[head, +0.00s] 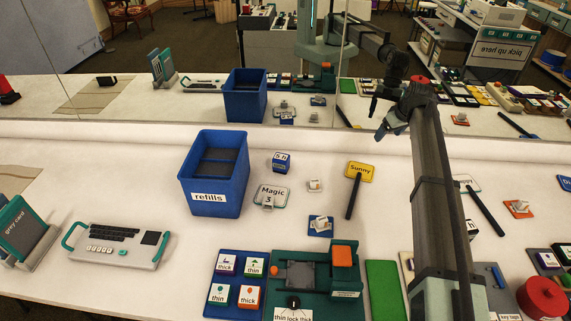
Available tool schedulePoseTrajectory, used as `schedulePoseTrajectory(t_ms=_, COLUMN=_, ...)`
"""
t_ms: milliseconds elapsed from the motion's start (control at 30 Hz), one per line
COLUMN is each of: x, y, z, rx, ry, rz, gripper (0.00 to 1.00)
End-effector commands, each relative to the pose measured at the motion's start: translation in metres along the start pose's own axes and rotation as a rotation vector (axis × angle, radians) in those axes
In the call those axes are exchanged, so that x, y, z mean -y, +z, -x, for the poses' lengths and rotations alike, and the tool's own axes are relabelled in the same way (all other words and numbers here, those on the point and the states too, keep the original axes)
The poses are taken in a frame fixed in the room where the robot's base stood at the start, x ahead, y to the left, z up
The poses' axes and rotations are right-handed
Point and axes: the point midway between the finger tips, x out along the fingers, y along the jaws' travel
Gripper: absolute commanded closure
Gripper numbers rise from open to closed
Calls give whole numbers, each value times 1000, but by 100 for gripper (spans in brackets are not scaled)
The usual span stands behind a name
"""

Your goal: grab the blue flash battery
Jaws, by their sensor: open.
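A small dark-blue block (282,162) with a white label stands on the white table, right of the blue bin; it may be the blue flash battery, but its label is too small to read. Another small blue item (320,226) with a pale piece on it lies nearer to me. My gripper (389,132) is at the end of my arm, in the air near the table's back edge, right of and beyond the small blue block. It is open and apart from both blue items. Nothing shows between its fingers.
A blue bin labelled "refills" (206,197) stands left of the block. A mirror (180,60) behind the table reflects everything.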

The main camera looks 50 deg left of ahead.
Motion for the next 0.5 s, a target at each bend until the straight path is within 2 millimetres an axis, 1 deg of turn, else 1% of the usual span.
schedulePoseTrajectory(t_ms=33, x=26, y=-16, z=-3, rx=22, ry=-14, rz=59, gripper=19)
schedulePoseTrajectory(t_ms=167, x=87, y=-44, z=-9, rx=85, ry=-48, rz=209, gripper=19)
schedulePoseTrajectory(t_ms=200, x=106, y=-51, z=-10, rx=104, ry=-59, rz=254, gripper=19)
schedulePoseTrajectory(t_ms=267, x=136, y=-62, z=-12, rx=133, ry=-75, rz=323, gripper=19)
schedulePoseTrajectory(t_ms=300, x=155, y=-69, z=-12, rx=152, ry=-85, rz=369, gripper=19)
schedulePoseTrajectory(t_ms=367, x=184, y=-78, z=-12, rx=180, ry=-101, rz=437, gripper=19)
schedulePoseTrajectory(t_ms=400, x=204, y=-84, z=-12, rx=198, ry=-110, rz=482, gripper=19)
schedulePoseTrajectory(t_ms=467, x=233, y=-92, z=-11, rx=225, ry=-125, rz=548, gripper=19)
schedulePoseTrajectory(t_ms=500, x=252, y=-97, z=-10, rx=243, ry=-134, rz=591, gripper=19)
